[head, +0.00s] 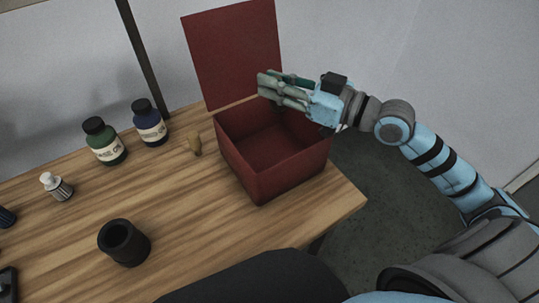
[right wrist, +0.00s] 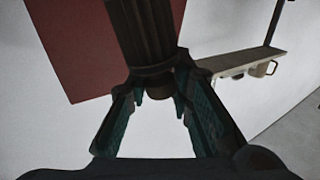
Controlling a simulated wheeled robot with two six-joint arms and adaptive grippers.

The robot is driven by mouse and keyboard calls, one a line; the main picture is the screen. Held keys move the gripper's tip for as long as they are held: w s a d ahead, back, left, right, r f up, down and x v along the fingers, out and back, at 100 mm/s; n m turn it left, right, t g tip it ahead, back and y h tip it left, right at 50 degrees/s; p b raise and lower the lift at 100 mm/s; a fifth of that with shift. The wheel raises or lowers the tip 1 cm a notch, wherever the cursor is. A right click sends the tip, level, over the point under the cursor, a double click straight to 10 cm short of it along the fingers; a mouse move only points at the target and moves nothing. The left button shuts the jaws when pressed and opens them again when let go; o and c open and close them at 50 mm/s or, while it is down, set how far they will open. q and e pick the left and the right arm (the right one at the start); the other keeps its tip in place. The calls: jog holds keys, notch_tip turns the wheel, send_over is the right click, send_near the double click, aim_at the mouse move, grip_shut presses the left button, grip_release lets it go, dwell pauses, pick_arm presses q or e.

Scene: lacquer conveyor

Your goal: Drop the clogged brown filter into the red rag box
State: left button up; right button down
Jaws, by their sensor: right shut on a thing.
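The red rag box (head: 278,180) stands open at the right end of the wooden table, with its lid (head: 235,55) raised at the back. The visible inside of the box looks empty. My right gripper (head: 272,87) is above the box's back right part, in front of the lid. In the right wrist view my right gripper (right wrist: 160,88) is shut on the dark brown, ribbed, cylindrical filter (right wrist: 148,35). I cannot make out the filter in the head view. My left gripper is not in view.
A black hollow cylinder (head: 124,243) and a white-capped bottle (head: 56,186) are nearer. The table (head: 180,215) is bare between them and the box.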

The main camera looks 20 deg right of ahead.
jog(key=shift+w, duration=0.1)
jog(key=c, duration=1.3)
grip_release()
jog(key=shift+s+r, duration=0.15)
jog(key=shift+s, duration=0.1)
jog(key=shift+c, duration=0.2)
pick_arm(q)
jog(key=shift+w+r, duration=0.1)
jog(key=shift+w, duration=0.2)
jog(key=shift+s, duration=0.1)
pick_arm(e)
jog(key=shift+w, duration=0.1)
notch_tip(320, 180, up, 10)
